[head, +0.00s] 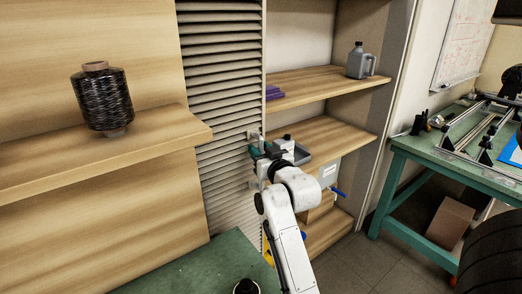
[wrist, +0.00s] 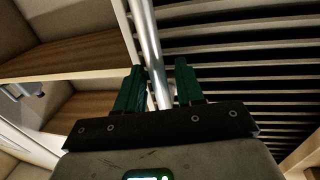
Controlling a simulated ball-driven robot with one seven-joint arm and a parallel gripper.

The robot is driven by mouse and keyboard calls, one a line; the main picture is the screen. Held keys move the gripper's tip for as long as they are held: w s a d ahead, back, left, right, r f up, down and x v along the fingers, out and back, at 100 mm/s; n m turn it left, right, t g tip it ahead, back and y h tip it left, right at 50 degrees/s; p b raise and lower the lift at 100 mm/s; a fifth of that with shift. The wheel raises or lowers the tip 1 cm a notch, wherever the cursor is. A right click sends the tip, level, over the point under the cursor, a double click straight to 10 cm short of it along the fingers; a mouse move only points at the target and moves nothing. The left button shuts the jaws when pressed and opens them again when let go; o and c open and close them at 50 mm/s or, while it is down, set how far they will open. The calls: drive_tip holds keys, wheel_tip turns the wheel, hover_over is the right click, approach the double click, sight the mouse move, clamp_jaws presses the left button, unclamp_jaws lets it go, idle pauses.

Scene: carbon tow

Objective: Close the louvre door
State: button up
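The louvre door (head: 222,95) is a tall beige panel of horizontal slats left of the open shelves in the head view. Its dark slats (wrist: 240,45) fill the right of the wrist view. A round metal handle bar (wrist: 149,45) runs along the door's edge. My gripper (wrist: 158,72) has two green fingers, standing apart. The bar passes between them in the picture, with gaps beside it; I see no clear grip on it. In the head view my gripper (head: 257,151) is at the door's right edge, with its fingertips partly hard to make out.
Open shelves (head: 310,80) right of the door hold a grey jug (head: 360,62) and purple items (head: 273,92). A wooden shelf (head: 100,150) with a black spool (head: 103,100) is at left. A green workbench (head: 440,160) stands right, with grey floor (head: 345,265) before it.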

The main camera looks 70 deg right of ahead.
drive_tip(key=shift+c, duration=0.3)
clamp_jaws()
idle(0.3)
